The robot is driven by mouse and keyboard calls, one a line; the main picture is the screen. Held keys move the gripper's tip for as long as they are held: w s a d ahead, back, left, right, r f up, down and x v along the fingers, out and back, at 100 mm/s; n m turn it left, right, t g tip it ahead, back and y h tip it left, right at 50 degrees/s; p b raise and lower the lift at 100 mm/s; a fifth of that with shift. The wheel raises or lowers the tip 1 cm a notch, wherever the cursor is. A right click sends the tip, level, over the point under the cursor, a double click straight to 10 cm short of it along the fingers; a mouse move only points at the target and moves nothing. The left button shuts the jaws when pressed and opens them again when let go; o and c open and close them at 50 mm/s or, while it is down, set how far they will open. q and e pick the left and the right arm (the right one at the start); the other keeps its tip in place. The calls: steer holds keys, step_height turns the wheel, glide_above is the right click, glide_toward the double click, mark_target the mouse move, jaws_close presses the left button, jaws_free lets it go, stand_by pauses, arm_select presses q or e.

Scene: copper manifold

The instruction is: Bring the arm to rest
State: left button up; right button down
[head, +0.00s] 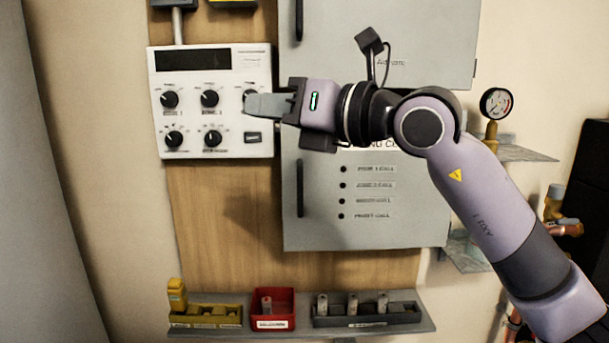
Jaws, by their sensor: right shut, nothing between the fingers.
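My right arm (472,196) comes in from the lower right and reaches up and left across the grey cabinet. My right gripper (250,105) is shut and empty, its fingers pointing left. In the picture it overlaps the right part of a white control panel (231,84) with several black knobs, just below the upper right knob (249,96). I cannot tell whether the fingertips touch the panel. My left gripper is not in view.
Grey cabinet doors (420,40) with handles stand behind my arm. A pressure gauge (496,103) and copper pipework (553,210) are at the right.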

steer(key=s+d+f+m+t+h+p, duration=0.1)
steer(key=d+f+m+t+h, duration=0.3)
steer(key=f+m, duration=0.6)
steer(key=d+f+m+t+h+p, duration=0.1)
steer(key=d+f+m+t, duration=0.2)
steer(key=d+f+m, duration=0.6)
steer(key=s+d+f+m+t+h+p, duration=0.1)
steer(key=d+f+m+t+h, duration=0.15)
steer(key=f+m, duration=0.95)
steer(key=s+d+f+m+g+h, duration=0.3)
steer(key=s+d+f+m+g, duration=0.1)
steer(key=s+f, duration=0.6)
steer(key=s+d+f+m+g+h+p, duration=0.1)
steer(key=s+d+f+m+g+h, duration=0.2)
steer(key=s+f+m, duration=0.4)
steer(key=s+d+f+g, duration=0.1)
steer(key=s+f, duration=0.3)
steer(key=f, duration=0.4)
steer(key=shift+d+f, duration=0.15)
steer(key=shift+d, duration=0.65)
